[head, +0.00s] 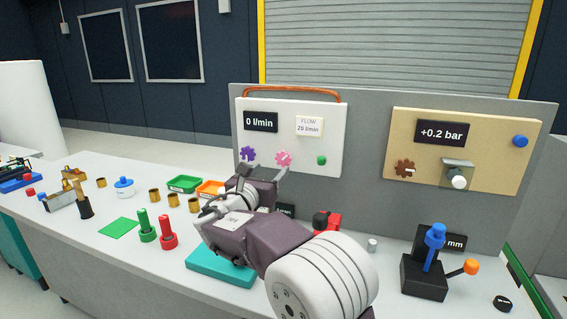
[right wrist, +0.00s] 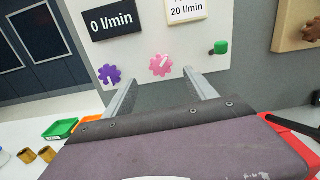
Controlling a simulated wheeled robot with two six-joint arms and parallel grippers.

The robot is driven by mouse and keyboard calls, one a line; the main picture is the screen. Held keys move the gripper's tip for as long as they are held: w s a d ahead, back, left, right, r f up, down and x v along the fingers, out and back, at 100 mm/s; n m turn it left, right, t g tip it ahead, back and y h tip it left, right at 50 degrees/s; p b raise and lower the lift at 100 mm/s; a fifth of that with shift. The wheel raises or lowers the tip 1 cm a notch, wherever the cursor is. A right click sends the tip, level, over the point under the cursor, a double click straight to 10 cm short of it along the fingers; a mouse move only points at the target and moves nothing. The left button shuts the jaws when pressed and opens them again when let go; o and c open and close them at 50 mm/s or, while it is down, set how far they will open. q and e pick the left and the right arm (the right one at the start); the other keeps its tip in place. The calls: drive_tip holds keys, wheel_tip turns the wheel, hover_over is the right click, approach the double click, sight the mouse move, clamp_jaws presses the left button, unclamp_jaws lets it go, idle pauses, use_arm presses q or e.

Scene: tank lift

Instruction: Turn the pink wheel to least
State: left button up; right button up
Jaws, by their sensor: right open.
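The pink wheel (head: 283,158) is a small toothed knob on the white panel (head: 335,140), between a purple wheel (head: 247,153) and a green knob (head: 321,160). In the right wrist view the pink wheel (right wrist: 161,65) carries a white mark pointing to the upper right. A black display (head: 261,122) above reads 0 l/min. My right gripper (head: 264,173) is open and empty, in front of and below the pink wheel. In the right wrist view its fingers (right wrist: 162,92) stand either side of the wheel's line, apart from it. My left gripper is not in view.
A card (head: 309,126) reads FLOW 20 l/min. A tan panel (head: 505,150) with a +0.2 bar display is at the right. Red and green pegs, brass cylinders and trays stand left of my arm. A blue-handled lever (head: 433,240) stands at the right.

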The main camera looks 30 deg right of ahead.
sight(282, 160)
drive_tip(key=x, duration=0.7)
drive_tip(key=shift+w+d+f, duration=0.2)
drive_tip(key=shift+d+f, duration=0.15)
drive_tip(key=shift+f, duration=0.05)
drive_tip(key=shift+w+d+r+p, duration=0.15)
drive_tip(key=shift+w+d+p, duration=0.15)
drive_tip(key=shift+w+d, duration=0.25)
drive_tip(key=c, duration=1.4)
